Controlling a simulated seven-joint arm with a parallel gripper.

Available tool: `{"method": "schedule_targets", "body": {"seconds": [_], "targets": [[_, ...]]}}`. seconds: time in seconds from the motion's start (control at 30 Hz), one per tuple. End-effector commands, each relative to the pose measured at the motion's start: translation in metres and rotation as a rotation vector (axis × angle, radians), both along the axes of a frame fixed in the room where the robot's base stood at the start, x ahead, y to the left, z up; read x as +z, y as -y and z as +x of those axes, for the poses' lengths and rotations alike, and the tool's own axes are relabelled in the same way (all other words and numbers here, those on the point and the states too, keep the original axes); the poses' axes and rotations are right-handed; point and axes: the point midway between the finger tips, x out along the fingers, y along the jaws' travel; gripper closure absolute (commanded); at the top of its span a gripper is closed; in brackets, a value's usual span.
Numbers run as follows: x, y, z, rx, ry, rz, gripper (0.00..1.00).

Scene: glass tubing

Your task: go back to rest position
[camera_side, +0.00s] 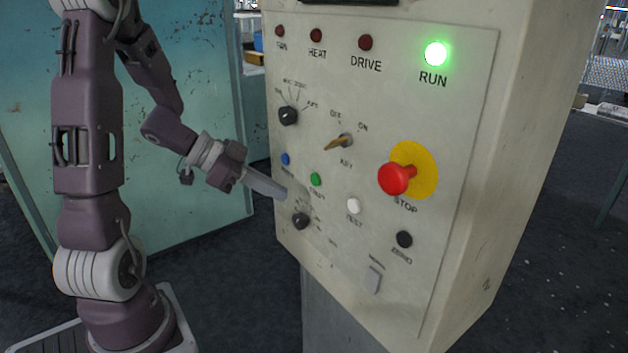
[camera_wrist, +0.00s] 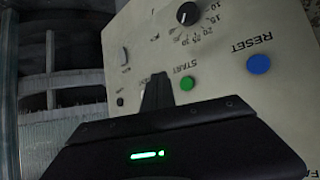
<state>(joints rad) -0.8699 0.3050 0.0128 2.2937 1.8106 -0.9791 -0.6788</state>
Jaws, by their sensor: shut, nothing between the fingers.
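My gripper (camera_side: 281,193) is shut and empty, with its fingertips close in front of the control panel (camera_side: 455,130), near the blue, green and lower black controls. I cannot tell whether the tips touch the panel. In the wrist view the shut fingers (camera_wrist: 157,82) point at the panel just left of the green START button (camera_wrist: 187,84). The blue RESET button (camera_wrist: 259,64) lies to the right. The black dial (camera_wrist: 187,13) is at the top.
The green RUN lamp (camera_side: 436,54) is lit. The red STOP knob (camera_side: 397,179), key (camera_side: 339,142), white TEST button (camera_side: 353,205), and upper dial (camera_side: 288,115) stick out from the panel. A teal cabinet (camera_side: 190,80) stands behind my arm. Open floor lies below.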

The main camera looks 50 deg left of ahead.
Motion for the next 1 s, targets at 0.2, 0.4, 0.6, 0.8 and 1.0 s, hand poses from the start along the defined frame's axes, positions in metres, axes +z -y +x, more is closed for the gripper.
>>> {"method": "schedule_targets", "body": {"seconds": [0.2, 0.4, 0.6, 0.8, 1.0], "targets": [[0.000, 0.000, 0.000, 0.000, 0.000, 0.000, 1.00], [0.003, -0.002, 0.006, 0.021, 0.012, 0.033, 1.00], [0.081, -0.025, 0.046, 0.412, 0.141, 0.424, 1.00], [0.104, 0.042, -0.061, 0.706, -0.130, 0.336, 1.00], [0.084, 0.123, -0.145, 0.559, -0.394, 0.164, 1.00]]}}
